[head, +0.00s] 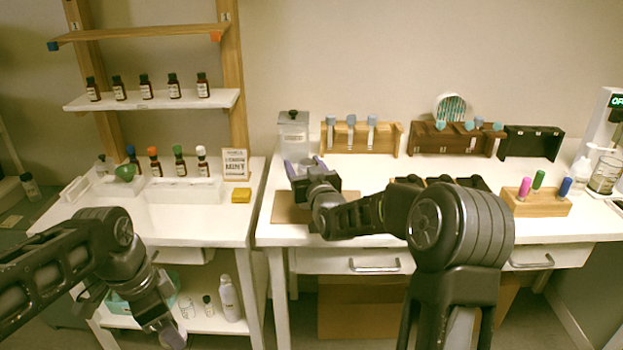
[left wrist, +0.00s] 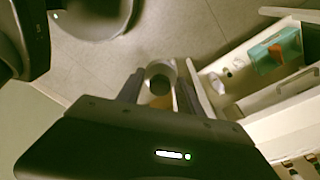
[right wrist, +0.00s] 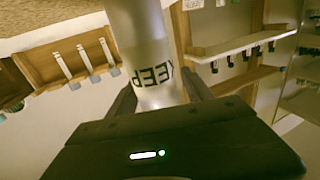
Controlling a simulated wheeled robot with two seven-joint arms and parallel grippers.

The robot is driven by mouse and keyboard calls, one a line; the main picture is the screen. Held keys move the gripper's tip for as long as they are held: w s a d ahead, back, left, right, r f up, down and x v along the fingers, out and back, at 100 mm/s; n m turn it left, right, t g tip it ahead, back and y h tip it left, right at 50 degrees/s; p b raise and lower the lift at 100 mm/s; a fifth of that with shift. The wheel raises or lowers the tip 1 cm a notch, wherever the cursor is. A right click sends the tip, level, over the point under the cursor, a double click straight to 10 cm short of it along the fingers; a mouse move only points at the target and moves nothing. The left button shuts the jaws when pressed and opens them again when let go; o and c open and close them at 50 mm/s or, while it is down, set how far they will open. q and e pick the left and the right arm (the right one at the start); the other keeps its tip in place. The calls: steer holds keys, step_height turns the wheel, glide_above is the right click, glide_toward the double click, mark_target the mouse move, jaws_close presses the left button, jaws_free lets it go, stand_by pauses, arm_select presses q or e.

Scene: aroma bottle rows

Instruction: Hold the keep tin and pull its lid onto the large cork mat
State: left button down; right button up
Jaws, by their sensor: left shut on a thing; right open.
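The keep tin (head: 293,137) is a pale upright container with a dark knob on top, standing at the back left of the right-hand table. In the right wrist view the tin (right wrist: 153,92) shows its KEEP lettering upside down between my fingers. My right gripper (head: 305,164) is open at the tin's lower front. The large cork mat (head: 288,208) lies in front of the tin, partly hidden by my right arm. My left gripper (head: 172,338) hangs low in front of the left table. In the left wrist view it is shut on a round pale thing (left wrist: 161,76) with a darker middle.
Wooden racks (head: 360,138) stand behind and right of the tin. Dark trays lie behind my right arm. A gap separates the two tables.

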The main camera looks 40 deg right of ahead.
arm_select(q)
step_height(320, 180, down, 2)
steer(key=shift+f+b, duration=0.1)
steer(key=shift+b, duration=0.85)
arm_select(e)
steer(key=v, duration=1.1)
steer(key=shift+s, duration=0.3)
steer(key=shift+a, duration=0.1)
